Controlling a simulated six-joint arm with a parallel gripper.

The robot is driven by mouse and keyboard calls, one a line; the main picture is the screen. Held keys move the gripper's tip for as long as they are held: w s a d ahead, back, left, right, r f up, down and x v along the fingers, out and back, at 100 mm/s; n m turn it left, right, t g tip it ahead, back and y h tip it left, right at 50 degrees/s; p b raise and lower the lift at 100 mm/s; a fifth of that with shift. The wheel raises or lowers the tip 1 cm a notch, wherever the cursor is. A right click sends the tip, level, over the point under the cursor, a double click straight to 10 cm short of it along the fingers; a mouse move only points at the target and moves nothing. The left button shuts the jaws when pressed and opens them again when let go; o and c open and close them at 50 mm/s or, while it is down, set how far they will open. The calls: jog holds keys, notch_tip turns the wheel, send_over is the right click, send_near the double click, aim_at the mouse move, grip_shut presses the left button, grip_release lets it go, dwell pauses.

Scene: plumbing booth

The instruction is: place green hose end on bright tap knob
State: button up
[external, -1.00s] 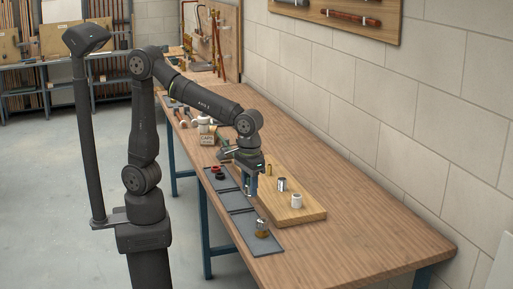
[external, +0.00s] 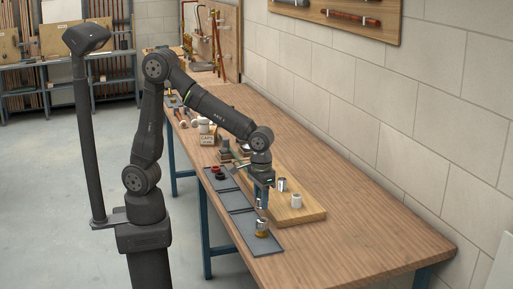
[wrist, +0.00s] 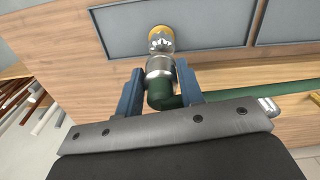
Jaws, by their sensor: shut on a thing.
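My gripper (wrist: 160,88) is shut on the green hose end (wrist: 160,66), which has a silver metal collar and sits between the two blue fingers. The green hose (wrist: 240,91) runs off to the right in the wrist view. The tap with the bright knob (wrist: 161,40) shows just beyond the collar. In the external view the tap (external: 262,229) stands on the nearest grey tray panel, brass below and bright on top. Whether the collar touches the knob is hard to tell.
A wooden board (external: 308,216) right of the trays holds a chrome cylinder (external: 282,184) and a white fitting (external: 297,201). Dark red and black rings (external: 218,172) lie on the far grey tray. The bench is clear at the near right.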

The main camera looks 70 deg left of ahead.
aim_at(261, 219)
jog(key=shift+w+f, duration=0.15)
jog(key=shift+f, duration=1.95)
jog(key=shift+f, duration=0.15)
jog(key=o, duration=1)
notch_tip(261, 219, up, 12)
jog(key=shift+a+r, duration=0.1)
jog(key=shift+r, duration=0.1)
